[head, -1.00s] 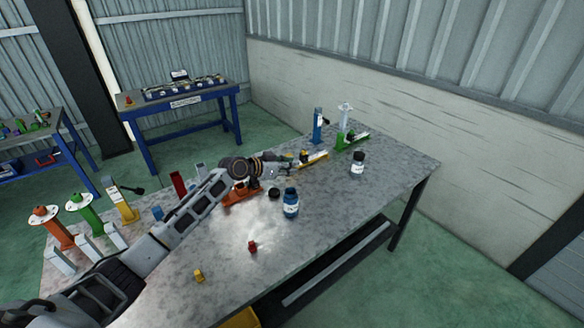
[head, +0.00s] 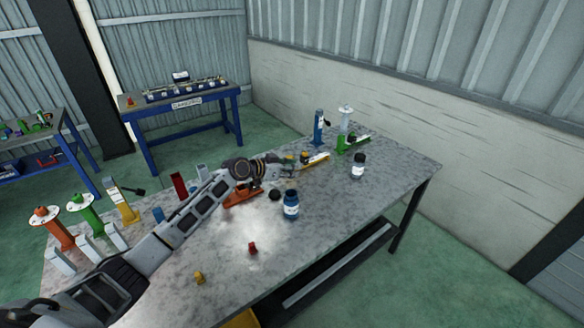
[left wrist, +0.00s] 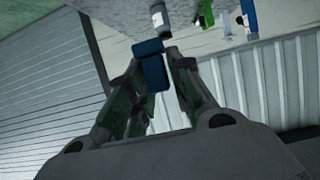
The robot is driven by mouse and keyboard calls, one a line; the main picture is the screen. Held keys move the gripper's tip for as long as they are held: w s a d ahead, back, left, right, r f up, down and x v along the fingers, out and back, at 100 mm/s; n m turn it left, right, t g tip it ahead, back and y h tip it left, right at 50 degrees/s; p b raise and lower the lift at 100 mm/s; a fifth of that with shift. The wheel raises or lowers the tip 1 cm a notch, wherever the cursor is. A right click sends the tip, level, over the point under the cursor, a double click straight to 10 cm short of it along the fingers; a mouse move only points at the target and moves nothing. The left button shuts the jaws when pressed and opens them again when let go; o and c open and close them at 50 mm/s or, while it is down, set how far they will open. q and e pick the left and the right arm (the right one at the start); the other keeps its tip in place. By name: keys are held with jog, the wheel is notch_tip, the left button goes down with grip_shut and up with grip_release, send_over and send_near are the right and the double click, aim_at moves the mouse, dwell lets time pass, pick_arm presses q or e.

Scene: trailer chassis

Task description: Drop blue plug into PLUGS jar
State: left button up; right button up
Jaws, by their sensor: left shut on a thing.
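My left gripper (head: 294,171) reaches over the table from the left, behind the open blue jar. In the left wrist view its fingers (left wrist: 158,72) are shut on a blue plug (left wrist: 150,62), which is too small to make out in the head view. A blue jar (head: 291,207) with a white label stands upright and open on the table. A second jar (head: 358,168), dark-topped with a white label, stands further right; a jar also shows beyond the plug in the left wrist view (left wrist: 158,20). The labels are too small to read. My right gripper is not in view.
A black cap (head: 274,194) lies beside the blue jar. A red piece (head: 252,248) and a yellow piece (head: 199,276) lie near the front. Blue (head: 319,127) and green (head: 343,144) stands are at the back. The table's right front is clear.

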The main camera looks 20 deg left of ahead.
aim_at(291, 200)
pick_arm(q)
jog(key=shift+f, duration=1.15)
jog(key=shift+f+b, duration=1.5)
jog(key=shift+f, duration=1.25)
jog(key=o, duration=0.8)
jog(key=shift+c, duration=0.2)
jog(key=shift+o, duration=0.4)
jog(key=shift+r, duration=0.1)
